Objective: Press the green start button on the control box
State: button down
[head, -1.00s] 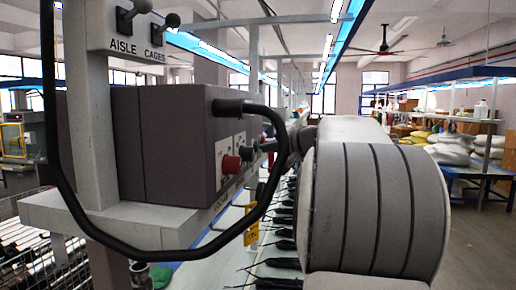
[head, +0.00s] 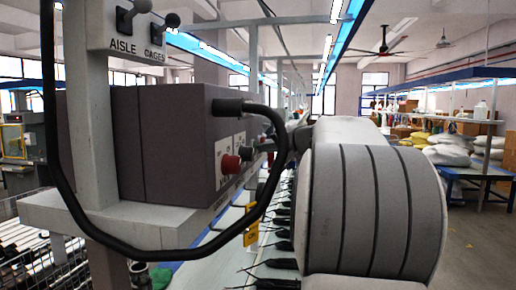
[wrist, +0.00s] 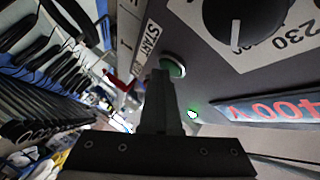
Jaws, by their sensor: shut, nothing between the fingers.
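The grey control box (head: 160,145) stands on a bracket at the left in the head view, with a red button (head: 230,164) on its panel. In the wrist view, the green start button (wrist: 176,68) sits beside the START label (wrist: 147,43). My gripper (wrist: 160,74) is shut and empty. Its fingertips are at the near edge of the green button and hide part of it. I cannot tell whether they touch it. In the head view the gripper is mostly hidden behind my arm and the cable loop.
A black knob (wrist: 245,18), a lit green lamp (wrist: 193,114) and a red-lettered display (wrist: 272,108) lie close by on the panel. A thick black cable (head: 278,170) loops in front of the box. Two toggle switches (head: 142,8) sit above it. A conveyor with dark items runs beyond.

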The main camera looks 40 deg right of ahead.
jog(key=shift+s+d+b, duration=0.4)
jog(key=shift+s+d, duration=0.2)
jog(key=shift+s, duration=0.15)
jog(key=shift+s, duration=0.1)
jog(key=s+d, duration=0.1)
jog(key=s, duration=0.1)
jog(key=s+d+b, duration=0.1)
jog(key=d, duration=0.1)
jog(key=shift+s, duration=0.4)
dwell(0.7)
